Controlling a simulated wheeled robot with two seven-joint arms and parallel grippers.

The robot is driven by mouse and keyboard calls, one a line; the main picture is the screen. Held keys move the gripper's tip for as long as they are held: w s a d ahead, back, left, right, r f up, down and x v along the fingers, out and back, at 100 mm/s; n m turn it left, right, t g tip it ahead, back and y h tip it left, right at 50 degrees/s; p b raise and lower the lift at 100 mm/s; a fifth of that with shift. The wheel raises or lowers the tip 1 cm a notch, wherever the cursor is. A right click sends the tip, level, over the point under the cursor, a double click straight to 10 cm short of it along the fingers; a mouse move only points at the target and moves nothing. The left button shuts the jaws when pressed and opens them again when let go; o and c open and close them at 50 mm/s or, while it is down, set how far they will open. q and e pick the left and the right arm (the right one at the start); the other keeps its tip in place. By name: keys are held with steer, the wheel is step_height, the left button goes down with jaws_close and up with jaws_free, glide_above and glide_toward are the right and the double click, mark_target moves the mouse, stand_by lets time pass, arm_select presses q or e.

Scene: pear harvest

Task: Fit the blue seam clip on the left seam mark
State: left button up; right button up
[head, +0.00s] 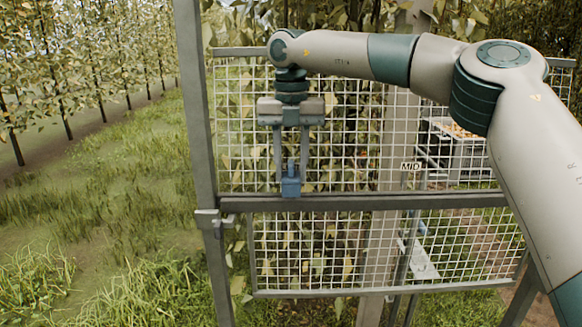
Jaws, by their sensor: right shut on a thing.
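The blue seam clip (290,187) is between the fingertips of my right gripper (291,168). The gripper points down and is shut on the clip. The clip's lower end is at the upper edge of the grey seam rail (350,203), left of the rail's middle. I cannot tell whether it touches the rail or is in front of it. A sign reading MID (411,166) stands farther right above the rail. No left seam mark can be made out; the clip and gripper may hide it. My left gripper is not in view.
White wire mesh panels (300,255) lie above and below the rail. A grey post (197,110) with a bracket (213,219) stands at the left. Behind the mesh are foliage, a trunk and a crate (470,160). Grass (90,220) lies open at the left.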

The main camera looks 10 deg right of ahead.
mark_target(291, 182)
steer(key=shift+f+b, duration=1.5)
steer(key=shift+f, duration=0.45)
stand_by(2.0)
steer(key=o, duration=1.1)
steer(key=shift+r, duration=0.15)
steer(key=shift+r+b, duration=0.3)
steer(key=shift+r, duration=0.2)
step_height(291, 182, up, 7)
steer(key=shift+f+b, duration=0.1)
steer(key=shift+b, duration=0.7)
step_height(291, 182, up, 9)
steer(key=p, duration=0.1)
steer(key=shift+r+p, duration=0.2)
steer(key=shift+p, duration=0.1)
